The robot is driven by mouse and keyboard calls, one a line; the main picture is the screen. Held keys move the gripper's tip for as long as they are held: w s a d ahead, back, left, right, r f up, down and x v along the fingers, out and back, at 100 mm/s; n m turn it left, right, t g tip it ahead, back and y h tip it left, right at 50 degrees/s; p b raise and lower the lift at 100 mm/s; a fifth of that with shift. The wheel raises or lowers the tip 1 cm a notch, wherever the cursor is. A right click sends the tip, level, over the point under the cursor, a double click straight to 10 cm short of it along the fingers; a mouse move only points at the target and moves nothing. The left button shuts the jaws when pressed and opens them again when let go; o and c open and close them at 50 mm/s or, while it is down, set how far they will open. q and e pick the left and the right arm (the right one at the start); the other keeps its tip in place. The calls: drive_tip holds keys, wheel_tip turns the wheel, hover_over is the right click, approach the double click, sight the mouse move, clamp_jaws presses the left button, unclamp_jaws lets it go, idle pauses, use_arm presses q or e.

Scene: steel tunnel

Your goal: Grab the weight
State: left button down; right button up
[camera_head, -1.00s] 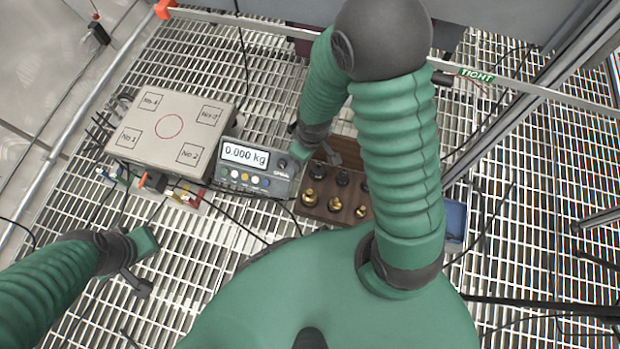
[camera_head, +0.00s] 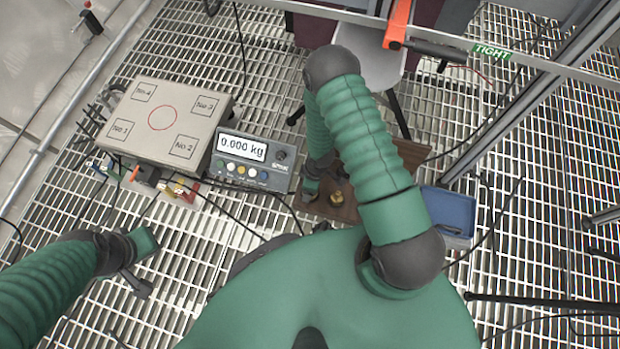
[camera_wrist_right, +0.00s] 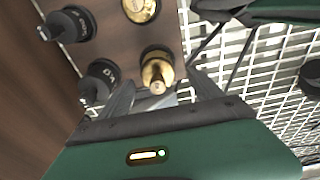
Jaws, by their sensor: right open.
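The wooden weight tray (camera_head: 415,155) lies on the grating, mostly hidden behind my right arm in the head view. One brass weight (camera_head: 336,197) shows in it. In the right wrist view, the brass weight (camera_wrist_right: 157,70) stands between the spread fingers of my right gripper (camera_wrist_right: 160,92), with no clear grip on it. Another brass weight (camera_wrist_right: 139,8) and black weights (camera_wrist_right: 70,24) (camera_wrist_right: 98,82) sit in the tray (camera_wrist_right: 110,40). In the head view, my right gripper (camera_head: 311,190) is low at the tray's left. My left gripper (camera_head: 143,265) is away at lower left; its jaw opening is unclear.
A scale platform (camera_head: 165,118) with numbered squares stands at left, beside a display (camera_head: 252,160) reading 0.000 kg. A blue box (camera_head: 447,212) is right of the tray. Cables cross the grating.

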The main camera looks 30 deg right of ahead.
drive_tip(key=f+b, duration=0.1)
drive_tip(key=f, duration=0.1)
drive_tip(key=f+b, duration=0.1)
drive_tip(key=b, duration=0.1)
drive_tip(key=f+b, duration=0.2)
drive_tip(key=shift+w+f, duration=0.3)
drive_tip(key=shift+f, duration=0.05)
drive_tip(key=shift+r, duration=0.25)
clamp_jaws()
